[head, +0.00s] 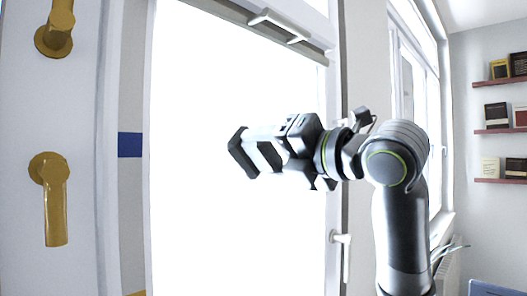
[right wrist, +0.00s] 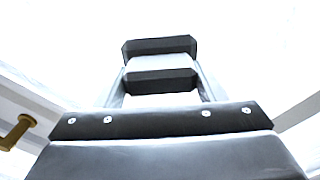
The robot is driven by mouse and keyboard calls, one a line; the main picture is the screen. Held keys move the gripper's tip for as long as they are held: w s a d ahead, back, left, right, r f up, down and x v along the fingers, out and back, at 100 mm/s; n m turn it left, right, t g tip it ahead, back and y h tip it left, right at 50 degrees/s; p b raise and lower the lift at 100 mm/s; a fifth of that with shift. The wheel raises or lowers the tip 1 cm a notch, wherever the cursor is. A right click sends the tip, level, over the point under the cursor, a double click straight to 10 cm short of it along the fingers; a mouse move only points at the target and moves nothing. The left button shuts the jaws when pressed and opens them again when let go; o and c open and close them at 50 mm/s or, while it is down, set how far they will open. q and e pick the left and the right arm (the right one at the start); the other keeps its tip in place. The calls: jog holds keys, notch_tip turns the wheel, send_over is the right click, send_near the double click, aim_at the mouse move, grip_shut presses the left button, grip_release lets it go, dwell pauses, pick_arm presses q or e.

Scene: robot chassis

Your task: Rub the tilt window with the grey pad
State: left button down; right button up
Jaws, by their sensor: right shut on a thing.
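The window (head: 215,70) is a tall, glaring white pane in a pale frame, filling the middle of the head view. A white handle (head: 341,240) sits low on its right side. My right gripper (head: 256,150) reaches in from the right and points left in front of the pane. It is shut on the grey pad (head: 240,153), a dark block at the fingertips. In the right wrist view the pad (right wrist: 158,46) lies across the far end of the fingers, against white glare. I cannot tell whether the pad touches the glass. My left gripper is not in view.
Brass handles (head: 54,200) sit on a white panel at the left. A white bracket (head: 280,25) is at the top of the window. A second window (head: 412,85) and wall shelves with books (head: 497,115) are at the right.

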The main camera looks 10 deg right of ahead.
jog(key=w+d+p, duration=0.1)
jog(key=w+d, duration=0.3)
jog(key=d, duration=0.2)
jog(key=shift+w+d, duration=0.2)
jog(key=shift+d, duration=0.15)
dwell(0.4)
jog(key=shift+b+v, duration=0.7)
jog(key=shift+v, duration=2.25)
jog(key=shift+s, duration=0.1)
